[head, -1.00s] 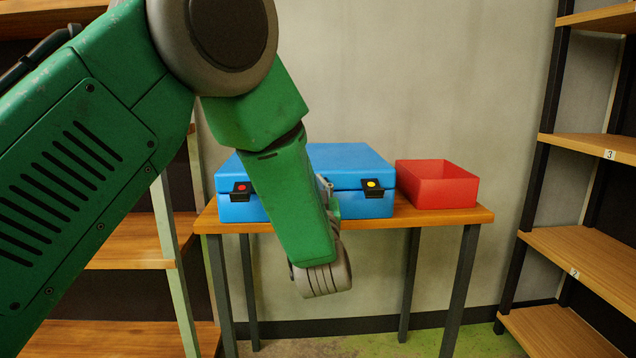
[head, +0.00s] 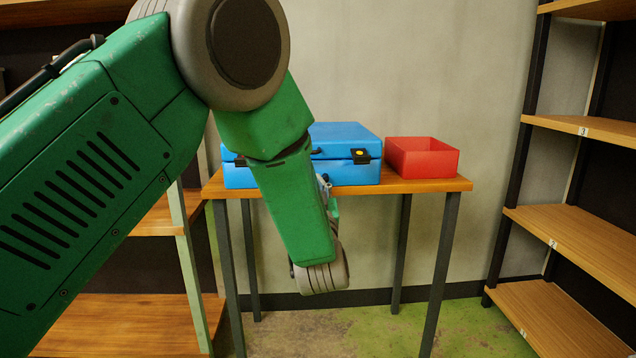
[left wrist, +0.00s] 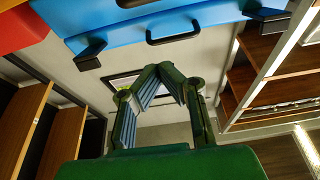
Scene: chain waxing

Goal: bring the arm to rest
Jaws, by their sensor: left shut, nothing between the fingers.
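My left arm (head: 295,205) comes in from the left of the head view, bends at a large round joint and hangs down in front of the table. My left gripper is mostly hidden behind the forearm in the head view. In the left wrist view the left gripper (left wrist: 157,70) is shut, its fingertips together, with nothing between them. A blue case (head: 345,138) sits closed on the table, partly covered by my arm. It also shows at the top of the left wrist view (left wrist: 130,22), with its handle and two black latches. My right gripper is not in view.
The wooden table (head: 425,185) stands against the wall. A red open bin (head: 422,160) sits right of the case. A shelf unit (head: 580,131) stands at the right and another shelf (head: 120,312) at the left, behind my arm. Green-grey floor (head: 390,325) is clear before the table.

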